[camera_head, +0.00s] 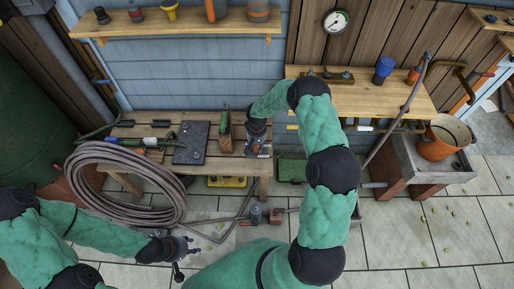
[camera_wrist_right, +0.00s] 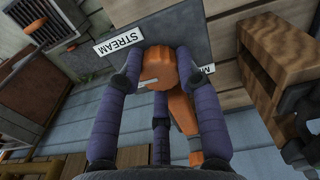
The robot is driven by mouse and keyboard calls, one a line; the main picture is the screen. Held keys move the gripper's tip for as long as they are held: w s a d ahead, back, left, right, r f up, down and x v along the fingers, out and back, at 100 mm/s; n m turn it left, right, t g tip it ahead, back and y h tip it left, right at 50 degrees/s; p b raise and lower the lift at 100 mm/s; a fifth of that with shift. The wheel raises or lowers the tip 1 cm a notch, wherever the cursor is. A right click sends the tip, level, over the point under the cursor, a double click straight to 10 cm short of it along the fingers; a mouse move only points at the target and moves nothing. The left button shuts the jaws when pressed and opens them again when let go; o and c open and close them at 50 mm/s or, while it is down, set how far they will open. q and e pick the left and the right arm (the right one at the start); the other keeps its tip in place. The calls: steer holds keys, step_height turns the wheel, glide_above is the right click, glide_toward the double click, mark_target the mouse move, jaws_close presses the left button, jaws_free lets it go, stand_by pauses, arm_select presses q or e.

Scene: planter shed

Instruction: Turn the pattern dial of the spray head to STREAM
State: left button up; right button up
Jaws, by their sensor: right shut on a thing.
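In the right wrist view, an orange dial (camera_wrist_right: 183,73) sits against a grey plate (camera_wrist_right: 185,38). A white STREAM label (camera_wrist_right: 119,38) is on the plate, upper left of the dial. A second label (camera_wrist_right: 207,69), mostly hidden, is to the right. A short white mark shows on the dial's left side, and an orange arm runs down right. My right gripper (camera_wrist_right: 156,85) has its fingers around the dial and is shut on it. In the head view, my right gripper (camera_head: 257,143) is at the bench's right end, hiding the dial. My left gripper (camera_head: 180,257) is open and empty, low over the paving.
The wooden bench (camera_head: 262,167) holds a dark board (camera_head: 190,143) and a wooden block (camera_head: 225,142). A coiled hose (camera_head: 122,203) hangs at its left front. The paving at right is open.

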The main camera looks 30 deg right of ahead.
mark_target(256, 147)
steer(key=m+b, duration=0.1)
steer(key=m, duration=0.1)
steer(key=m+b, duration=0.1)
steer(key=m, duration=0.1)
steer(key=shift+s+a+f+m, duration=0.1)
steer(key=shift+a+m, duration=0.1)
steer(key=shift+m, duration=0.2)
stand_by(0.4)
steer(key=o, duration=1.2)
step_height(256, 147, up, 12)
steer(key=shift+r, duration=0.1)
